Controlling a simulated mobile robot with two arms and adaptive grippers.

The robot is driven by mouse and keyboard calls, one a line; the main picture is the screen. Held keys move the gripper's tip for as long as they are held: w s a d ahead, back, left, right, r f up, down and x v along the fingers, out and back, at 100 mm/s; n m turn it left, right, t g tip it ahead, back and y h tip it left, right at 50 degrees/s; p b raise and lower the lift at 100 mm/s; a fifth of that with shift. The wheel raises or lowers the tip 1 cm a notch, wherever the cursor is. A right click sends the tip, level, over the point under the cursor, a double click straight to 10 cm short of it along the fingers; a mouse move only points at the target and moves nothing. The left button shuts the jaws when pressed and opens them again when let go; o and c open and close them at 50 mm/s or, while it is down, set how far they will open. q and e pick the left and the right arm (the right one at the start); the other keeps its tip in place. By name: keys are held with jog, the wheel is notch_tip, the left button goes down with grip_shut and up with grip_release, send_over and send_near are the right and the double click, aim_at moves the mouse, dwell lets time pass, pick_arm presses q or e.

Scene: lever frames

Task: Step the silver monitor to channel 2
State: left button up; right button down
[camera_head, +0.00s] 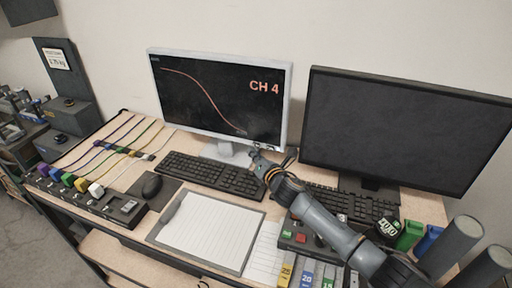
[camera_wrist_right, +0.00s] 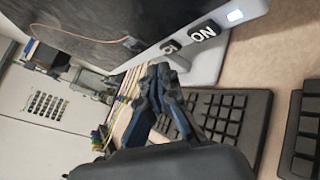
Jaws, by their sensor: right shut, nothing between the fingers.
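The silver monitor (camera_head: 291,95) stands at the back of the desk, with a lit screen that reads CH 4 in red and a falling curve. In the right wrist view its lower bezel (camera_wrist_right: 250,12) carries a black ON label (camera_wrist_right: 203,33), a smaller dark key (camera_wrist_right: 170,46) beside it and a small white light (camera_wrist_right: 235,15). My right gripper (camera_head: 255,154) is just below the monitor's lower right corner. Its fingertips (camera_wrist_right: 159,70) are shut and empty, close under the small key; I cannot tell whether they touch. My left gripper is out of view.
A black monitor (camera_head: 405,130) with a dark screen stands at right. Keyboards (camera_head: 210,173), a mouse (camera_head: 151,186) and a clipboard (camera_head: 208,230) lie in front. A box with red and green buttons (camera_head: 301,238) sits under my right arm. Coloured cables (camera_head: 110,145) run at left.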

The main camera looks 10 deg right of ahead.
jog(key=shift+w, duration=0.1)
dwell(1.2)
jog(key=shift+w+d, duration=0.15)
jog(key=shift+d, duration=0.05)
jog(key=shift+w+d, duration=0.1)
jog(key=shift+w, duration=0.1)
jog(key=shift+w+d+r, duration=0.1)
jog(key=shift+w+d, duration=0.15)
jog(key=shift+w, duration=0.1)
dwell(0.9)
jog(key=shift+s+a, duration=0.1)
jog(key=shift+s, duration=0.05)
jog(key=shift+s+a, duration=0.35)
jog(key=shift+s, duration=0.2)
